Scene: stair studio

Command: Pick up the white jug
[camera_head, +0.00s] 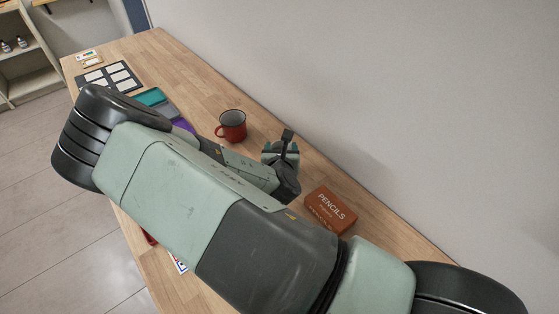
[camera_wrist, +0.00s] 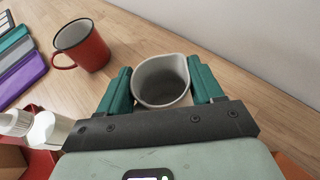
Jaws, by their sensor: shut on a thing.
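The white jug (camera_wrist: 163,82) shows in the wrist view, seen from above into its open mouth, with its spout toward the upper right. My gripper (camera_wrist: 163,88) is shut on it, one green finger on its left side and one on its right. The jug looks upright and empty. I cannot tell whether its base touches the table. In the head view my arm hides most of the jug, and the gripper (camera_head: 281,152) shows only in part beyond my arm.
A red mug (camera_head: 232,125) stands left of the gripper; it also shows in the wrist view (camera_wrist: 91,50). A pencils box (camera_head: 331,208) lies to the right. A white bottle (camera_wrist: 45,130) is at lower left in the wrist view. A wall runs behind the wooden table (camera_head: 190,68).

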